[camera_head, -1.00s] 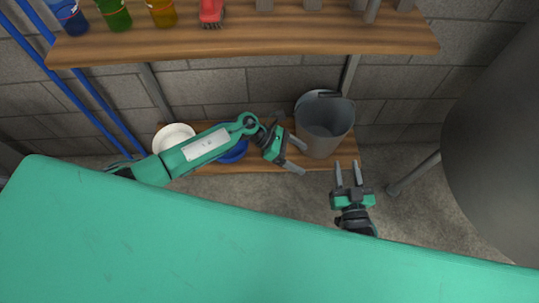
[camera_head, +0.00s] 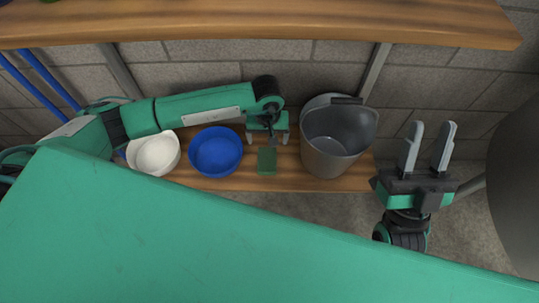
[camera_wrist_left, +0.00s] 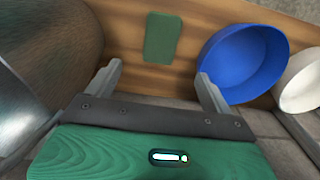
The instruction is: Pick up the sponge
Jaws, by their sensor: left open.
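The sponge is a flat green block (camera_head: 267,161) lying on the lower wooden shelf, between the blue bowl and the grey bucket. It also shows in the left wrist view (camera_wrist_left: 161,38), ahead of the fingertips and between their lines. My left gripper (camera_head: 267,140) is open above the shelf, just behind the sponge in the head view, with nothing between its fingers. Its two fingers also show in the left wrist view (camera_wrist_left: 158,75). My right gripper (camera_head: 428,130) is open and empty, to the right of the bucket and away from the shelf.
A blue bowl (camera_head: 216,152) and a white bowl (camera_head: 154,153) stand left of the sponge. A grey bucket (camera_head: 327,150) stands close on its right. An upper wooden shelf (camera_head: 260,22) overhangs, and a block wall (camera_head: 200,74) is behind.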

